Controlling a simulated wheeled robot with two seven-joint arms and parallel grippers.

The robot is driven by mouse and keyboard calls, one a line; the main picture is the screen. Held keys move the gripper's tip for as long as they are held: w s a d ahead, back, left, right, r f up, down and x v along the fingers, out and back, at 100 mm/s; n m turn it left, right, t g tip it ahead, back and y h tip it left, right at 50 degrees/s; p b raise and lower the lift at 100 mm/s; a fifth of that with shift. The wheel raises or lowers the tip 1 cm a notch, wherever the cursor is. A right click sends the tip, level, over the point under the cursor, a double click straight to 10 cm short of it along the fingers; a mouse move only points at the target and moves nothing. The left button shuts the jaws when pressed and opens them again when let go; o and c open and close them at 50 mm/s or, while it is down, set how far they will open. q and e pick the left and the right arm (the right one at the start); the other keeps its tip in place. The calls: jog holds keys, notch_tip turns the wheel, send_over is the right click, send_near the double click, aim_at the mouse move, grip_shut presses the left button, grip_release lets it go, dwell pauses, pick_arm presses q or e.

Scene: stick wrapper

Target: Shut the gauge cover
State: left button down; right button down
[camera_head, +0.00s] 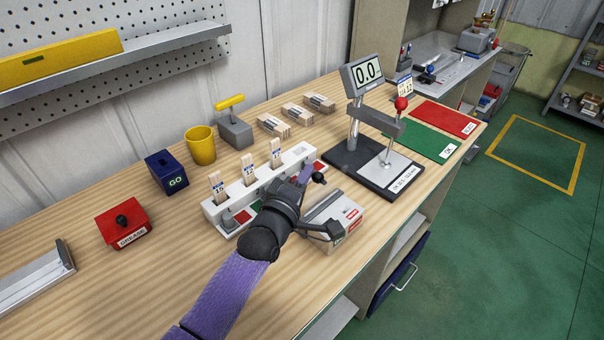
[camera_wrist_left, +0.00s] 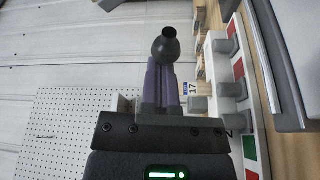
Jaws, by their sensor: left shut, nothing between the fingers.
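The gauge (camera_head: 363,75) stands at the back right, with a display reading 0.0, a grey post and a black base (camera_head: 345,158). A grey arm-like part (camera_head: 375,121) and a lever with a red knob (camera_head: 401,103) stand over the base. I cannot tell which part is its cover or how far open it is. My left gripper (camera_head: 306,174) is shut and empty above the white rack, left of the gauge and apart from it. In the left wrist view its purple fingers (camera_wrist_left: 163,85) are together, with a dark round knob at their tip. My right gripper is not in view.
The white rack (camera_head: 215,213) holds several numbered sticks. A grey-white box (camera_head: 350,213) is beside my gripper. A yellow cup (camera_head: 201,146), blue GO box (camera_head: 166,172) and red grease box (camera_head: 125,225) stand left. Green (camera_head: 425,138) and red (camera_head: 447,117) mats lie right.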

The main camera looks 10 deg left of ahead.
pick_arm(q)
jog(key=m, duration=0.1)
jog(key=s+d+m, duration=0.1)
jog(key=m, duration=0.1)
jog(key=d+m+t+h, duration=0.1)
jog(key=shift+s+d+r+m, duration=0.2)
jog(key=shift+s+m, duration=0.1)
jog(key=shift+m, duration=0.1)
jog(key=shift+s+d+f+m+h+b, duration=0.1)
jog(key=shift+s+d+m+h+b, duration=0.3)
jog(key=shift+m, duration=0.7)
jog(key=shift+s+d+f+m+h+b, duration=0.15)
jog(key=shift+d+m+h, duration=0.4)
jog(key=shift+m, duration=0.55)
jog(key=shift+s+d+f+m+h+b, duration=0.1)
jog(key=shift+s+d+m+h+b, duration=0.35)
jog(key=shift+m, duration=0.65)
jog(key=shift+w, duration=0.1)
